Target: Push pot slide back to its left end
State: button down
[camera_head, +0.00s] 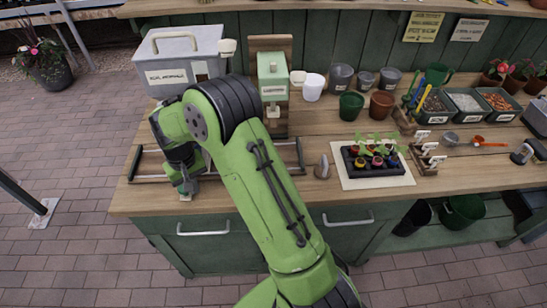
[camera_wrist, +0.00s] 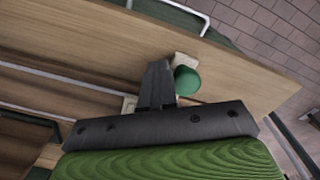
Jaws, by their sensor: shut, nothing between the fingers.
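The pot slide's rail frame (camera_head: 285,174) lies along the front left of the wooden bench, with dark end pieces at its left and right. My arm hides its middle. In the wrist view, pale rails (camera_wrist: 45,75) run across the bench to the left of my fingers. A round green piece (camera_wrist: 187,81), which looks like the small pot, is right beside the fingertips, with a pale block (camera_wrist: 184,60) behind it. I cannot tell whether the fingers touch it. My gripper (camera_head: 187,187) is shut and empty, pointing down at the left part of the rails; it also shows in the wrist view (camera_wrist: 156,82).
A grey metal box (camera_head: 180,70) stands behind the rails. A green dispenser (camera_head: 272,78) stands behind my arm. A grey knob-like object (camera_head: 322,167) and a seedling tray (camera_head: 373,160) sit to the right. The bench's front edge and drawers are close below the rails.

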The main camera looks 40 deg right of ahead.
jog(key=w+a+p, duration=0.1)
jog(key=w+a, duration=0.1)
jog(key=a, duration=0.1)
jog(key=w+a+p, duration=0.1)
jog(key=w+a, duration=0.1)
jog(key=w+a+p, duration=0.1)
jog(key=a, duration=0.2)
jog(key=shift+w+a+r, duration=0.1)
jog(key=shift+w+a, duration=0.25)
jog(key=shift+w, duration=0.05)
jog(key=shift+d, duration=0.1)
jog(key=r+p, duration=0.1)
jog(key=d+r+p, duration=0.1)
jog(key=r, duration=0.1)
jog(key=s+r+p, duration=0.1)
jog(key=shift+d+r, duration=0.2)
jog(key=shift+r, duration=0.2)
